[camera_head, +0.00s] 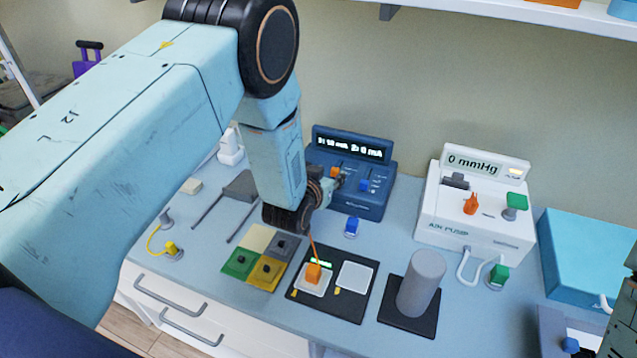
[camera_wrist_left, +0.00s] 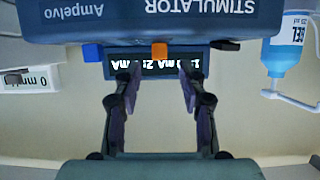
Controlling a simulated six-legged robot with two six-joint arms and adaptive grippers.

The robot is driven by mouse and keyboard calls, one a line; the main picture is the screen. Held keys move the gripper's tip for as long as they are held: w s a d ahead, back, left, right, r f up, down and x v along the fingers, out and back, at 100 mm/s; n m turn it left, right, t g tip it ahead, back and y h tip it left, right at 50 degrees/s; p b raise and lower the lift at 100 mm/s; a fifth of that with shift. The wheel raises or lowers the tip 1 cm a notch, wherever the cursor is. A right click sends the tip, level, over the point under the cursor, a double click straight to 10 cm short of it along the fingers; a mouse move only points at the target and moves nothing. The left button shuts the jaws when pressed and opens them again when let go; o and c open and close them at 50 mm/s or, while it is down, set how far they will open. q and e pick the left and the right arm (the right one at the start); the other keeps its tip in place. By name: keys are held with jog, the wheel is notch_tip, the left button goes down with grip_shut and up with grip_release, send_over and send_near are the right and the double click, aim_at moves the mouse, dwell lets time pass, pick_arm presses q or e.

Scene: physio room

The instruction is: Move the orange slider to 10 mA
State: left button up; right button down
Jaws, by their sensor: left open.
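The blue stimulator (camera_head: 375,200) stands at the back of the table, its display (camera_head: 350,148) appearing to read 1: 10 mA and 2: 0 mA. The orange slider (camera_head: 335,172) is on its front panel, partly hidden by my left gripper (camera_head: 338,184). A blue slider (camera_head: 364,186) sits to its right. In the left wrist view the stimulator is upside down. There the orange slider (camera_wrist_left: 159,50) lies just beyond and between the fingertips of my open left gripper (camera_wrist_left: 157,76). I see no contact.
A white air pump (camera_head: 470,225) reading 0 mmHg stands to the right. A grey cylinder (camera_head: 420,285), a black pad plate (camera_head: 335,310) and coloured tiles (camera_head: 240,262) are in front. A gel bottle (camera_wrist_left: 288,50) shows beside the stimulator in the wrist view.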

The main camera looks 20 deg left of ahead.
pick_arm(q)
jog(key=v, duration=0.7)
jog(key=shift+s+r, duration=0.2)
jog(key=shift+s, duration=0.15)
